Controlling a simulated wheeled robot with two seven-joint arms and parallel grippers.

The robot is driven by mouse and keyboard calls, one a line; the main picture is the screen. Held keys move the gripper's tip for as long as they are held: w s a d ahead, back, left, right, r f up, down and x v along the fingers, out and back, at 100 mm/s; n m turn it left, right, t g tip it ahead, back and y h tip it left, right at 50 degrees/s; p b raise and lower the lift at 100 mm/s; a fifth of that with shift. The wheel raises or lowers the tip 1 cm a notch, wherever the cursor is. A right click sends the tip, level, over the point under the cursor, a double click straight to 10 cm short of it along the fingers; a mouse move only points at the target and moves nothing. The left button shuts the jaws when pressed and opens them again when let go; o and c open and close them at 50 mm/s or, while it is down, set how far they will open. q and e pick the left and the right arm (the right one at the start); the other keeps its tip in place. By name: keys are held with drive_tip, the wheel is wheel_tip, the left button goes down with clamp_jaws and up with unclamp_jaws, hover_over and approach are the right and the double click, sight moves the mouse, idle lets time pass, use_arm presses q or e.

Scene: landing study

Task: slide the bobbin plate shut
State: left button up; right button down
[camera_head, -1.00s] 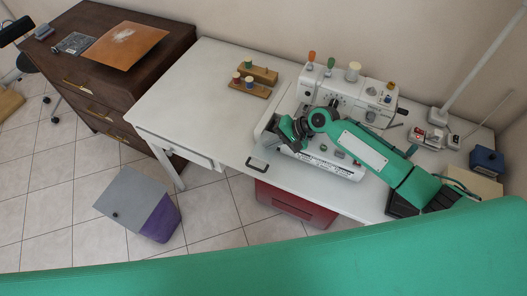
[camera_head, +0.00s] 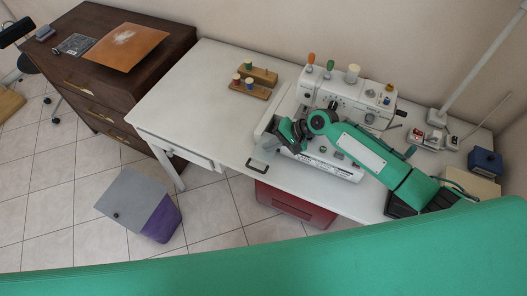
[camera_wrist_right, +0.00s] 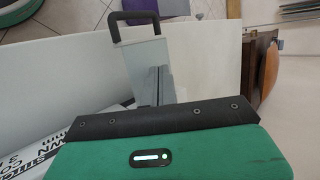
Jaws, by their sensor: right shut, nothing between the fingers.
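The sewing machine (camera_head: 348,104) stands on the white table, with its bed running toward the front. At the bed's left end a pale plate with a black loop handle (camera_head: 257,166) reaches the table's front edge. My left gripper is not in view.
Wooden spool holders (camera_head: 250,90) stand on the table left of the machine. A lamp post (camera_head: 474,75) and blue box (camera_head: 486,161) are at the right. A red box (camera_head: 296,204) sits under the table. The table's left half is mostly clear.

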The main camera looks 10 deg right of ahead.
sight(274, 152)
drive_tip(key=r+p, duration=0.4)
drive_tip(key=d+r+p, duration=0.1)
drive_tip(key=r+p, duration=0.1)
drive_tip(key=shift+s, duration=0.35)
idle(0.3)
drive_tip(key=shift+f, duration=0.1)
idle(0.3)
